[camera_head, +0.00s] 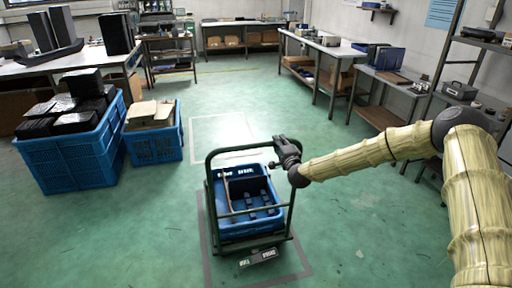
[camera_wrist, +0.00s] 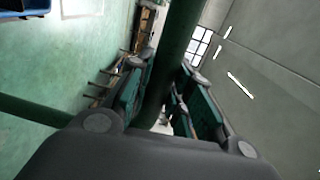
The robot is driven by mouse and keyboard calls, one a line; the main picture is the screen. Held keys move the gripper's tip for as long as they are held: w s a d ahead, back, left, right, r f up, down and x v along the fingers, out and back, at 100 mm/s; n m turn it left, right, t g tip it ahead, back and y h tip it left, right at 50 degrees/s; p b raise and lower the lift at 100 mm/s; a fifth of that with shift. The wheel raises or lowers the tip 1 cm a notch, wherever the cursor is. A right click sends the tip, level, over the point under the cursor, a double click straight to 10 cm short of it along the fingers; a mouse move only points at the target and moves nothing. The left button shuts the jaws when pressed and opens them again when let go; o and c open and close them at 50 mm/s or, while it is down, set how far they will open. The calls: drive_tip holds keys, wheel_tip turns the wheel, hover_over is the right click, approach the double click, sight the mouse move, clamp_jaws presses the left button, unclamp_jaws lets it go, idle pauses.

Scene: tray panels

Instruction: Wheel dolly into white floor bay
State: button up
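The dolly (camera_head: 213,183) has a dark green tubular frame and carries a blue crate (camera_head: 240,228) with dark items in it. It stands on the green floor inside a grey outlined rectangle (camera_head: 304,257). The white floor bay (camera_head: 215,130) is a pale outlined patch just beyond the dolly, partly hidden behind its handle. My gripper (camera_head: 284,152) is at the handle's upper right corner. In the wrist view, my gripper's fingers (camera_wrist: 168,75) lie on both sides of a green tube (camera_wrist: 180,40) of the dolly and appear shut on it.
Two blue crates stand left of the bay, one with black boxes (camera_head: 70,160) and one with cardboard (camera_head: 153,147). Workbenches (camera_head: 318,45) and a grey table (camera_head: 385,88) line the right. A table (camera_head: 70,65) stands at the left. The floor beyond the bay is clear.

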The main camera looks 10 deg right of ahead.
drive_tip(key=shift+w+f, duration=0.1)
clamp_jaws()
drive_tip(key=w+a+b, duration=0.1)
drive_tip(key=w+b, duration=1)
drive_tip(key=w, duration=0.4)
drive_tip(key=shift+w+a, duration=0.15)
drive_tip(key=shift+w, duration=0.2)
